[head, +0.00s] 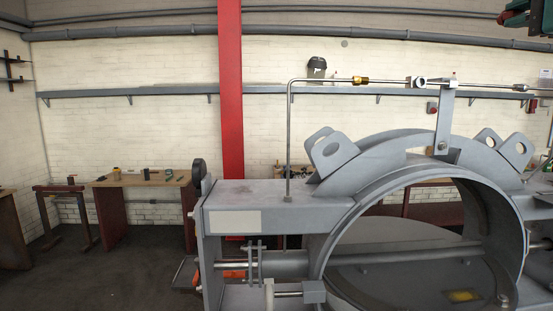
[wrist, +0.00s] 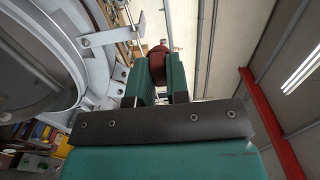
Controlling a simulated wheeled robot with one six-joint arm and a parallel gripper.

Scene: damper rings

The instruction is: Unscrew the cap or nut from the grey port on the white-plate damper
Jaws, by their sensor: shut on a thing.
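The large grey damper (head: 330,187) fills the right half of the head view, with a blank white plate (head: 233,222) on its left front face. My gripper (wrist: 157,74) has teal jaws and is shut on a red-brown rounded thing (wrist: 157,60) in the wrist view. I cannot tell whether this is a cap or a nut, or whether it still touches a port. A teal and red part of my arm end (head: 520,14) shows at the top right of the head view, cut off by the edge. I cannot make out the grey port for certain.
A thin pipe (head: 290,130) rises from the damper and runs right through a brass fitting (head: 360,80) to a grey fitting (head: 420,83) by an upright bracket (head: 445,120). A red column (head: 231,90) and a workbench (head: 145,180) stand behind. The floor at left is clear.

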